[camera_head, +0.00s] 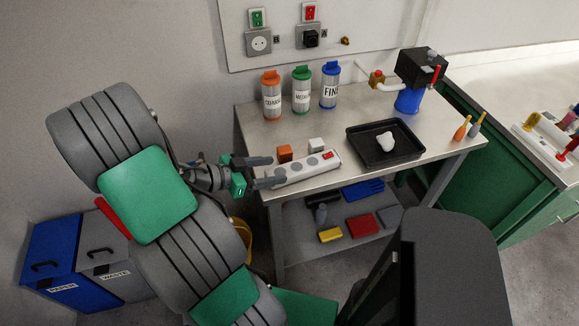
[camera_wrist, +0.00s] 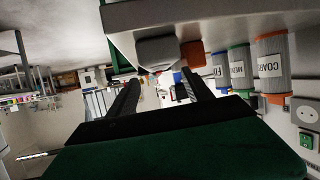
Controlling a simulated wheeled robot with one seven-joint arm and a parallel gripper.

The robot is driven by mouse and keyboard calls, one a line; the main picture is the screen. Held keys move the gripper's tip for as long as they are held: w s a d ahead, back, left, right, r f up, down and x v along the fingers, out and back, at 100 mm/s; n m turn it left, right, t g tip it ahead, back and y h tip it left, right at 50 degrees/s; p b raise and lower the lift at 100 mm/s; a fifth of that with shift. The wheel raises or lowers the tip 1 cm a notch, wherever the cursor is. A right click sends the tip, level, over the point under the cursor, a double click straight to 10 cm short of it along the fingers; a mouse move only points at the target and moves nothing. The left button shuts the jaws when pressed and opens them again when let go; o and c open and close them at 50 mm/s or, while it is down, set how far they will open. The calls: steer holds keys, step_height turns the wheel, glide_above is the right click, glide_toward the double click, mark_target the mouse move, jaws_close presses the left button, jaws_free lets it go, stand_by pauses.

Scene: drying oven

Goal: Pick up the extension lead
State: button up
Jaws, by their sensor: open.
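The extension lead (camera_head: 308,168) is a long white strip with grey sockets and a red switch at its right end. It lies on the metal workbench (camera_head: 245,125) near the front left edge. My gripper (camera_head: 268,171) is open at the lead's left end, its two fingers apart and pointing right along it. Contact cannot be told. In the wrist view, upside down, a pale grey end, apparently the lead's (camera_wrist: 157,52), shows just beyond and between the open fingertips (camera_wrist: 160,84).
An orange block (camera_head: 285,153) and a white block (camera_head: 316,145) stand just behind the lead. Several labelled canisters (camera_head: 301,92) stand at the back. A black tray (camera_head: 363,150) with a white lump is to the right. Boxes lie on the lower shelf (camera_head: 300,244).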

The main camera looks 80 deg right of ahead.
mark_target(303, 164)
steer(key=shift+s+d+f, duration=0.1)
steer(key=shift+s+d, duration=0.15)
steer(key=shift+s, duration=0.1)
steer(key=x, duration=0.2)
steer(key=p+x, duration=0.1)
steer(key=x, duration=0.1)
steer(key=p+x, duration=0.1)
steer(key=x, duration=0.1)
steer(key=shift+s+d+r, duration=0.15)
steer(key=shift+s+r, duration=0.15)
steer(key=shift+r, duration=0.05)
steer(key=shift+s+d+f, duration=0.25)
steer(key=shift+s+d, duration=0.05)
steer(key=shift+c, duration=0.3)
jaws_close()
